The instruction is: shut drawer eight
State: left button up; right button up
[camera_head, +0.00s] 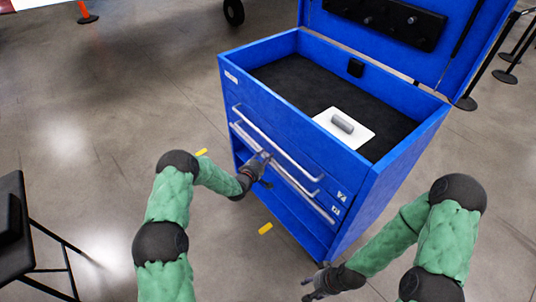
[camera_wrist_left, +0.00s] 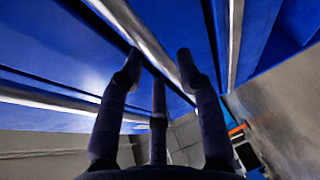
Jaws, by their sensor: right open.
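A blue tool cabinet (camera_head: 272,112) stands in front of me with drawers in its front face. An upper silver handle bar (camera_head: 278,146) and a lower silver handle bar (camera_head: 314,202) run across the front. No drawer number is readable, so I cannot tell which is drawer eight. My left gripper (camera_head: 264,160) is at the lower bar, near its middle. In the left wrist view its fingers (camera_wrist_left: 158,75) are spread apart with a silver bar (camera_wrist_left: 140,38) at their tips; touching is unclear. My right gripper (camera_head: 312,284) is open and empty, low before the cabinet's right side.
The cabinet's lid (camera_head: 455,60) is up. A white plate with a grey grip (camera_head: 344,128) lies on its dark top. A black stand (camera_head: 20,225) is at left. Barrier posts (camera_head: 507,72) stand at back right.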

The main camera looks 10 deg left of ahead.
pick_arm(q)
jog(key=v, duration=0.9)
jog(key=shift+s, duration=0.15)
jog(key=s+d+f+m+g+y, duration=0.1)
jog(key=s+d+f+m+g, duration=0.15)
jog(key=s+f, duration=0.35)
jog(key=s+d+f+m+g, duration=0.2)
jog(key=s+f+g, duration=0.2)
jog(key=s, duration=0.4)
jog(key=s+d+f+m+g, duration=0.1)
jog(key=s+d+m+g, duration=0.1)
jog(key=s, duration=0.9)
jog(key=s+d+f+m+g, duration=0.1)
jog(key=s+m+g, duration=0.3)
jog(key=s, duration=0.7)
jog(key=shift+s+d+f+m+g, duration=0.2)
jog(key=shift+d+f+m+g, duration=0.3)
jog(key=shift+g, duration=0.65)
jog(key=shift+r, duration=0.1)
